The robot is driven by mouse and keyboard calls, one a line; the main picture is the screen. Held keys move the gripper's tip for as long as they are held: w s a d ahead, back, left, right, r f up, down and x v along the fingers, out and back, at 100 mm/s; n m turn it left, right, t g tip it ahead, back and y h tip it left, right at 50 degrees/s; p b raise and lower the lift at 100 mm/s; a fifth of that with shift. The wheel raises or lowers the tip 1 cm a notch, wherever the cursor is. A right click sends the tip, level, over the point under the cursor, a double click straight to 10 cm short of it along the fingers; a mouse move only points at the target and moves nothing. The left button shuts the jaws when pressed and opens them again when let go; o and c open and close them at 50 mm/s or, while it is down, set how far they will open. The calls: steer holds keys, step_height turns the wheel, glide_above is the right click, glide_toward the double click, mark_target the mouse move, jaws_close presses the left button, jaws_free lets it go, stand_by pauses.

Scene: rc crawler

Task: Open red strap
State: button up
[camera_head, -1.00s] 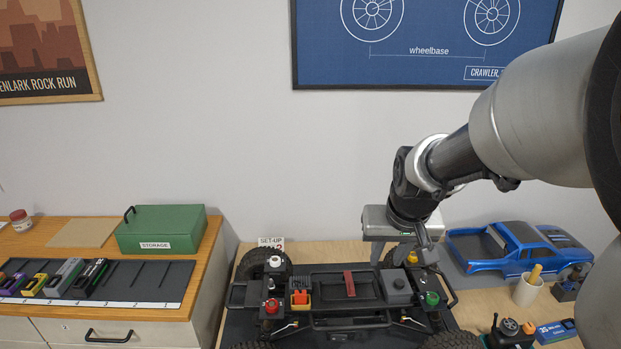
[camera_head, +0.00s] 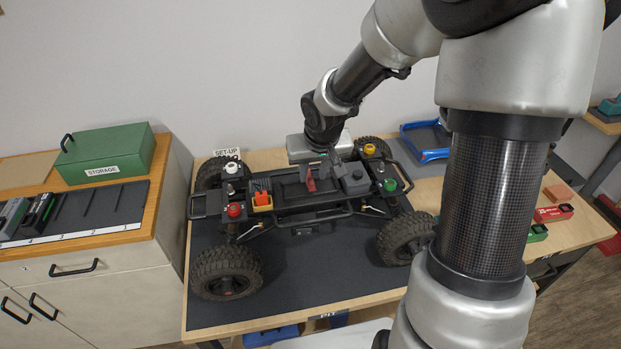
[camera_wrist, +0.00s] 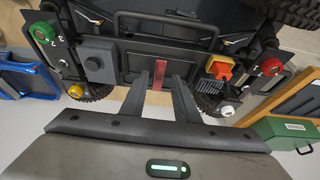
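The red strap (camera_head: 311,182) lies across the dark tray in the middle of the crawler chassis (camera_head: 330,214). It also shows in the wrist view (camera_wrist: 158,75) as a short red band. My gripper (camera_head: 315,172) is over the tray at the strap. In the wrist view my two dark fingers (camera_wrist: 160,80) are apart, with the strap's near end seen between them. I see no finger clearly touching the strap. In the head view my gripper hides part of the tray and the strap's far end.
A grey box (camera_head: 355,180) stands right of the strap, and an orange-red switch (camera_head: 262,199) stands left of it. Red (camera_head: 235,210), green (camera_head: 391,185), yellow (camera_head: 369,149) and white (camera_head: 232,168) knobs sit at the chassis corners. A green storage box (camera_head: 105,153) stands on the left cabinet.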

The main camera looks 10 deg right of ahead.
mark_target(312, 180)
steer(key=shift+x, duration=1.65)
jaws_close()
